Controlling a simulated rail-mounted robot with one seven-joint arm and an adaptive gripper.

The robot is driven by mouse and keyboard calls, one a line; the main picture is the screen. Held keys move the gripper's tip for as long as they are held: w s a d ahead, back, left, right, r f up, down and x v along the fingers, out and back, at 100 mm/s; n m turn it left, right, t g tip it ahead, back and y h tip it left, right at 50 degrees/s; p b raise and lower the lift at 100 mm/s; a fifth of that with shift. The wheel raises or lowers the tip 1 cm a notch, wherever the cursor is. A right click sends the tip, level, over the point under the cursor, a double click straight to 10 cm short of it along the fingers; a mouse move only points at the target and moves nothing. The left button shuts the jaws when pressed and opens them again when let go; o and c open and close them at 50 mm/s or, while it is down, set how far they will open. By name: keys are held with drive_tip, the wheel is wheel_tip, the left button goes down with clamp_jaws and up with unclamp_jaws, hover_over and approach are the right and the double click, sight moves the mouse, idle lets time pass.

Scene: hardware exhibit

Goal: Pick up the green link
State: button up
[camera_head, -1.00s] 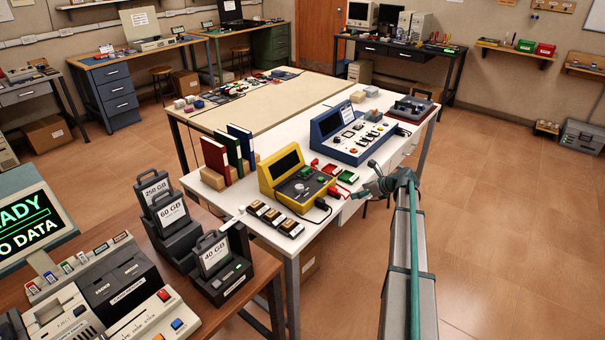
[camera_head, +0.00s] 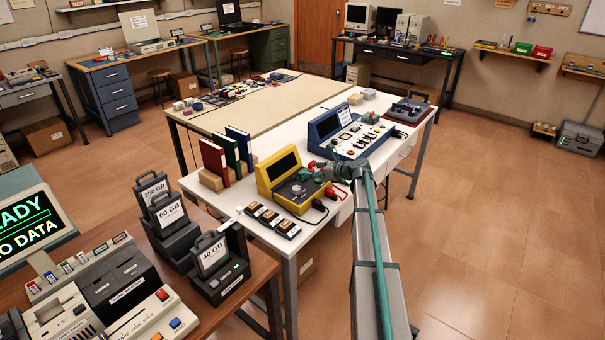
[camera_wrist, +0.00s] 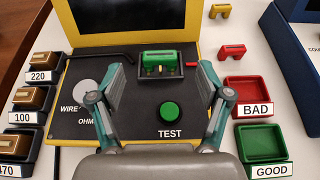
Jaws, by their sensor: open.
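The green link (camera_wrist: 160,62) sits in a dark socket on the yellow tester (camera_wrist: 185,50), above the green TEST button in the wrist view. My gripper (camera_wrist: 160,76) is open, with one finger to the left of the link and one to the right. The fingertips appear apart from it, and nothing is held between them. I cannot make out the link clearly there.
A red BAD tray (camera_wrist: 249,84) and a green GOOD tray (camera_wrist: 262,134) lie right of the tester. Labelled trays (camera_wrist: 26,98) stand left. A blue console (camera_head: 328,127) stands behind.

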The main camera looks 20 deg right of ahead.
sight(303, 171)
drive_tip(key=p+x, duration=0.2)
drive_tip(key=x, duration=0.3)
drive_tip(key=shift+f, duration=0.2)
drive_tip(key=shift+s, duration=0.1)
drive_tip(key=c, duration=1.1)
drive_tip(key=shift+r, duration=0.2)
